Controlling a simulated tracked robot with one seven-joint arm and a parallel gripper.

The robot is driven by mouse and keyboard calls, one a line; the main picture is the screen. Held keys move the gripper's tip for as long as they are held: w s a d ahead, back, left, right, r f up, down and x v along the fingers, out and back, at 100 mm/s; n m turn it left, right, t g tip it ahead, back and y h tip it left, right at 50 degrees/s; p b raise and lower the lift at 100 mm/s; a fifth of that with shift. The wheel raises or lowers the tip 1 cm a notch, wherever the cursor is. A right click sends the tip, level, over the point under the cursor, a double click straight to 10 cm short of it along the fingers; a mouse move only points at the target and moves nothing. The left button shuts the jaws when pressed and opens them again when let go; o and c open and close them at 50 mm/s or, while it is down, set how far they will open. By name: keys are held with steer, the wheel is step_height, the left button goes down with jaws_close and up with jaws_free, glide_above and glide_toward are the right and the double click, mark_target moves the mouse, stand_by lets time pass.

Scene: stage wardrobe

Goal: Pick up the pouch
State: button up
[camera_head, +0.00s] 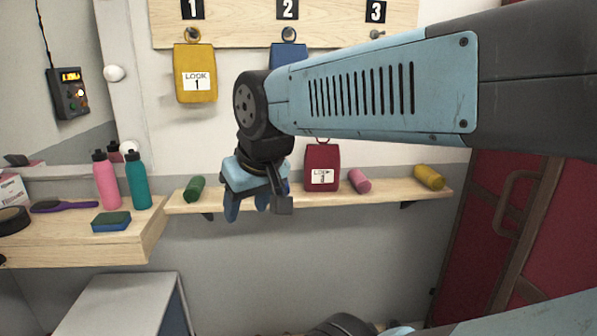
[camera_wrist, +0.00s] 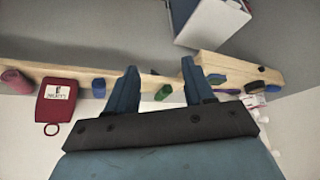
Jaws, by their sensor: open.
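A red pouch (camera_head: 322,172) with a white LOOK label and a ring on top stands on the narrow wall shelf. It also shows at the left of the wrist view (camera_wrist: 55,105). A yellow pouch (camera_head: 196,85) labelled LOOK 1 hangs under number 1, and a blue pouch (camera_head: 288,54) hangs under number 2, its lower part hidden by my arm. My gripper (camera_head: 246,206) is left of the red pouch, fingers downward, in front of the shelf. In the wrist view its two fingers (camera_wrist: 160,82) are apart, with nothing held between them.
The shelf (camera_head: 237,203) also carries a green roll (camera_head: 194,189), a pink roll (camera_head: 360,181) and a yellow roll (camera_head: 429,177). A blue roll (camera_wrist: 99,88) shows beside the red pouch. Bottles (camera_head: 138,180) and a sponge (camera_head: 111,221) are on the left counter. Peg 3 (camera_head: 377,34) is empty.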

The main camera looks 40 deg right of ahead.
steer(key=shift+o, duration=0.7)
steer(key=shift+w+d, duration=0.3)
steer(key=shift+d, duration=0.1)
steer(key=shift+o, duration=1.4)
steer(key=w+d+n+g+h, duration=0.1)
steer(key=w+d+n+g, duration=0.1)
steer(key=w+d, duration=0.5)
steer(key=shift+f+n+g+h, duration=0.3)
steer(key=shift+g+h, duration=0.1)
steer(key=shift+g, duration=0.4)
steer(key=n+g+h, duration=0.8)
steer(key=g+h, duration=0.4)
steer(key=h, duration=0.1)
glide_toward(318, 161)
steer(key=shift+w+d+f+x, duration=0.2)
steer(key=shift+w+x, duration=0.1)
steer(key=shift+x, duration=1.45)
steer(key=shift+w+d+f+x, duration=0.1)
steer(key=shift+w+d+x, duration=0.2)
steer(key=shift+x, duration=1.4)
steer(key=shift+w+d+f+x, duration=0.15)
steer(key=shift+w+x, duration=0.2)
steer(key=shift+x, duration=1.4)
